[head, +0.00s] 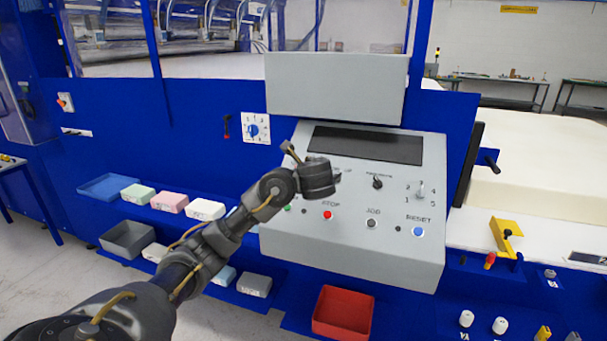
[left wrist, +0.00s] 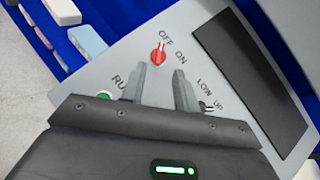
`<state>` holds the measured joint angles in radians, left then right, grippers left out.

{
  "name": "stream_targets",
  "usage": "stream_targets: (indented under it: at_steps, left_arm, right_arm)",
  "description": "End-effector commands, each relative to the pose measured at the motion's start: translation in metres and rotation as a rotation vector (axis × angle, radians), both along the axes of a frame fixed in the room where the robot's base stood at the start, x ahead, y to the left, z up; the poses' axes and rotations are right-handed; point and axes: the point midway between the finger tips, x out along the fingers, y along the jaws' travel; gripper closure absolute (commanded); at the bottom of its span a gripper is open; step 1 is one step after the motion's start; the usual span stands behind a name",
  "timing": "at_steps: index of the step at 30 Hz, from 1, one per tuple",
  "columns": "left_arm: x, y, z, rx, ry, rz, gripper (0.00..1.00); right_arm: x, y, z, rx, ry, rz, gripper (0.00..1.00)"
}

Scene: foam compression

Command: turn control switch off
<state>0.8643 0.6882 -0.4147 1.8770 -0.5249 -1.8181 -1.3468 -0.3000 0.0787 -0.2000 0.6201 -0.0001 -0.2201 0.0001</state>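The control switch is a red rotary knob (left wrist: 159,55) on the grey panel in the left wrist view, beside the printed words OFF and ON. Its handle seems to point nearer OFF, but it is too small to be sure. My left gripper (left wrist: 160,72) is open, its two fingers apart and empty, with the knob just beyond the fingertips and roughly between them. I cannot tell whether they touch. In the head view my left arm reaches over the grey control panel (head: 350,250) and hides the knob. My right gripper is not in view.
A green button (left wrist: 104,95) lies near the left finger. A red bin (head: 343,313) sits below.

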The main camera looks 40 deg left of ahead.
Motion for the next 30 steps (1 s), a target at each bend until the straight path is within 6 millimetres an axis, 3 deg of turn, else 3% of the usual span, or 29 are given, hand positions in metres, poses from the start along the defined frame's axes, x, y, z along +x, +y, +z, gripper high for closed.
stream_targets:
  at_steps: [9,30]
  left_arm:
    - [-0.022,-0.024,0.013,-0.001,-0.001,0.0,0.69]
    - [-0.023,-0.024,0.013,0.0,0.001,0.002,0.69]
  right_arm:
    - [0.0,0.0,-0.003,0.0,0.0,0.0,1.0]
    - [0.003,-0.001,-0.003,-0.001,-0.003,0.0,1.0]
